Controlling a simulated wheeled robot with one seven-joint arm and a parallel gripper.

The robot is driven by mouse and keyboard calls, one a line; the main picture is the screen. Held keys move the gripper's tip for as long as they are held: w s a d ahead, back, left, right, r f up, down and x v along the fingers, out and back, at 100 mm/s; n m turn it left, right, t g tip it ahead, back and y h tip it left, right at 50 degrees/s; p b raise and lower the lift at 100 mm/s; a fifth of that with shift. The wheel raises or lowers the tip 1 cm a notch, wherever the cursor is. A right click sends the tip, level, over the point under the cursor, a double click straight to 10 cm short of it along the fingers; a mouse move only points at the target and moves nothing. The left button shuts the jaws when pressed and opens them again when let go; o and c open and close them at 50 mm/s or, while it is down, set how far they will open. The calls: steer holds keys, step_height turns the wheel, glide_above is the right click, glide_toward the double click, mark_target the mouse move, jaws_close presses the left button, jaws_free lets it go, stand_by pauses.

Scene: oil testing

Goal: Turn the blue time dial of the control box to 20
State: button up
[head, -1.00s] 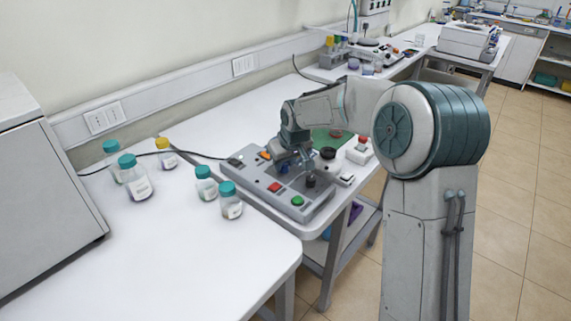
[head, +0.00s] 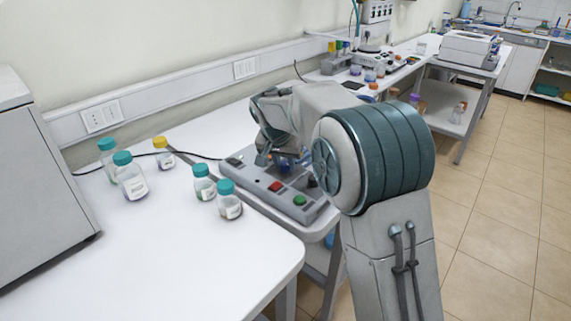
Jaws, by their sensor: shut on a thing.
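The grey control box (head: 240,178) lies on the white table, with a red switch (head: 275,186) and a green button (head: 299,200) on its top face. The blue time dial (head: 283,164) shows only as a small blue patch beneath my gripper. My gripper (head: 278,162) points down over the back part of the box, shut on the blue dial as far as I can see. The fingertips are small and partly covered by my arm. The dial's scale and pointer cannot be read.
Several bottles with teal caps (head: 230,200) and one with a yellow cap (head: 164,153) stand left of the box. A black cable (head: 200,156) runs behind it. My arm hides the table to the right. The white front tabletop (head: 170,250) is clear.

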steer(key=shift+a+m+h, duration=0.1)
steer(key=shift+m+h, duration=0.2)
steer(key=shift+m, duration=0.4)
steer(key=o, duration=1)
steer(key=v, duration=1.3)
steer(key=shift+a+r, duration=0.1)
steer(key=shift+r, duration=0.35)
steer(key=shift+g, duration=0.3)
